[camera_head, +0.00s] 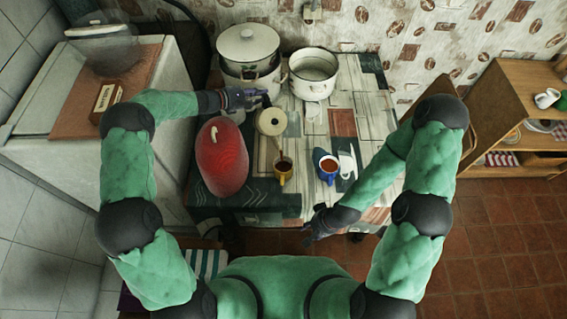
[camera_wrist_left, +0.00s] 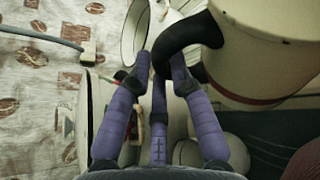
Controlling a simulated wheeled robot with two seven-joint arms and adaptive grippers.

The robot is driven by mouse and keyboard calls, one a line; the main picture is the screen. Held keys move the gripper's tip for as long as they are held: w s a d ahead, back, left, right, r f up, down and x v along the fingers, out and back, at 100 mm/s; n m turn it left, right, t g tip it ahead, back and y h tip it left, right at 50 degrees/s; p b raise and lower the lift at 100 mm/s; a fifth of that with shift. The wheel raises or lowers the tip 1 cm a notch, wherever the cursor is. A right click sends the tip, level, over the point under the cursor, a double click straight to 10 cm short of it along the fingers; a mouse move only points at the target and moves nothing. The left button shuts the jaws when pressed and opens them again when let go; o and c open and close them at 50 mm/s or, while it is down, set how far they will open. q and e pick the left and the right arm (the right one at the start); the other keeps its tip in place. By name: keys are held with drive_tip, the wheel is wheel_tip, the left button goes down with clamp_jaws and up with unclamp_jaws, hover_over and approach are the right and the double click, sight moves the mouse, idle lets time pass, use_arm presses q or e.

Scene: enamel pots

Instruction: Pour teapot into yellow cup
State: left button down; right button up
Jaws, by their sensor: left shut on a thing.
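The cream teapot (camera_head: 271,122) is in the middle of the table, its round lid facing the head camera. In the left wrist view its cream body (camera_wrist_left: 268,55) and black curved handle (camera_wrist_left: 188,36) are close. My left gripper (camera_head: 262,97) is shut on the handle at the teapot's far side; its fingers (camera_wrist_left: 160,75) are around it in the wrist view. The yellow cup (camera_head: 284,178) stands upright in front of the teapot, with dark contents. My right gripper (camera_head: 316,232) is by the table's front edge, away from the cups; its finger opening is unclear.
A lidded pot (camera_head: 248,48) and an open white pot (camera_head: 313,74) stand behind. The table's right side (camera_head: 358,95) has free room.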

use_arm(q)
drive_tip(key=shift+s+d+r+b, duration=0.1)
drive_tip(key=shift+s+r+b, duration=0.2)
drive_tip(key=shift+r, duration=0.05)
idle(1.1)
